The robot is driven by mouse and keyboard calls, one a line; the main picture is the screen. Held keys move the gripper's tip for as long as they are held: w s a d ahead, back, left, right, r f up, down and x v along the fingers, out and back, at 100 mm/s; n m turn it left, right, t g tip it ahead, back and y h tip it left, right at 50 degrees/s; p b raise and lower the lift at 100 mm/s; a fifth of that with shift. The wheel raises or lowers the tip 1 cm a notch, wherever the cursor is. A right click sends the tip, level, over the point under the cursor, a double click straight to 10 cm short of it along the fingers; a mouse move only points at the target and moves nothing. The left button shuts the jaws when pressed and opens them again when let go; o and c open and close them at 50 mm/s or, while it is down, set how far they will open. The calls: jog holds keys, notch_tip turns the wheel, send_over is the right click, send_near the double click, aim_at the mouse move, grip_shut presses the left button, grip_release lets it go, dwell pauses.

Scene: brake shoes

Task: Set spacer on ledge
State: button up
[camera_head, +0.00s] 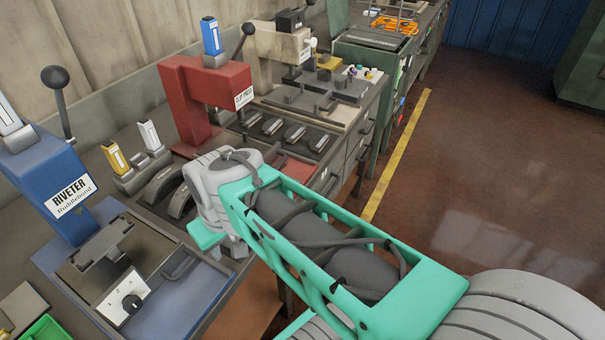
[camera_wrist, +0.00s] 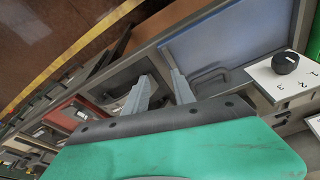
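I cannot tell which thing is the spacer or the ledge. A yellow block (camera_head: 115,157) and a white block (camera_head: 150,136) stand upright in a grey holder at the left. A blue block (camera_head: 211,36) stands on top of the red clip press (camera_head: 207,92). Another white block (camera_head: 8,117) sits on the blue riveter (camera_head: 62,190). My gripper shows in the wrist view (camera_wrist: 160,76) with its two grey fingers apart and nothing visible between them. It is over the bench front, near the riveter's blue mat (camera_wrist: 225,42). In the head view my wrist largely hides the fingers.
Dark curved brake shoes (camera_head: 163,184) lie beside my wrist. A tray with several metal parts (camera_head: 268,126) lies beyond the press. A white dial box (camera_head: 122,298) and a green bin (camera_head: 46,329) are at the near left. The floor right of the yellow line (camera_head: 400,150) is clear.

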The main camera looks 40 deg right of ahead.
jog(key=shift+n+g+y, duration=0.3)
jog(key=shift+n+g, duration=0.2)
jog(key=shift+g, duration=0.4)
jog(key=w+d+r+p, duration=0.1)
jog(key=w+d, duration=0.1)
jog(key=w+d+r+p, duration=0.1)
jog(key=w+d+r, duration=0.1)
jog(key=w+d+r+p, duration=0.1)
jog(key=w+d+r, duration=0.1)
jog(key=shift+w+d+r+p, duration=0.1)
jog(key=shift+w+d+p, duration=0.15)
jog(key=shift+p, duration=0.15)
jog(key=w+d+f+n+g+y+p, duration=0.1)
jog(key=w+d+p, duration=0.1)
jog(key=d, duration=0.6)
jog(key=w+d+f+n+g+p, duration=0.1)
jog(key=w+d+p, duration=0.1)
jog(key=d, duration=0.7)
jog(key=f, duration=0.2)
jog(key=a+f+p, duration=0.1)
jog(key=f, duration=0.1)
jog(key=f+p, duration=0.1)
jog(key=f, duration=0.2)
jog(key=shift+s+a, duration=0.25)
jog(key=shift+a, duration=0.05)
jog(key=shift+c, duration=0.4)
grip_shut()
jog(key=shift+r, duration=0.1)
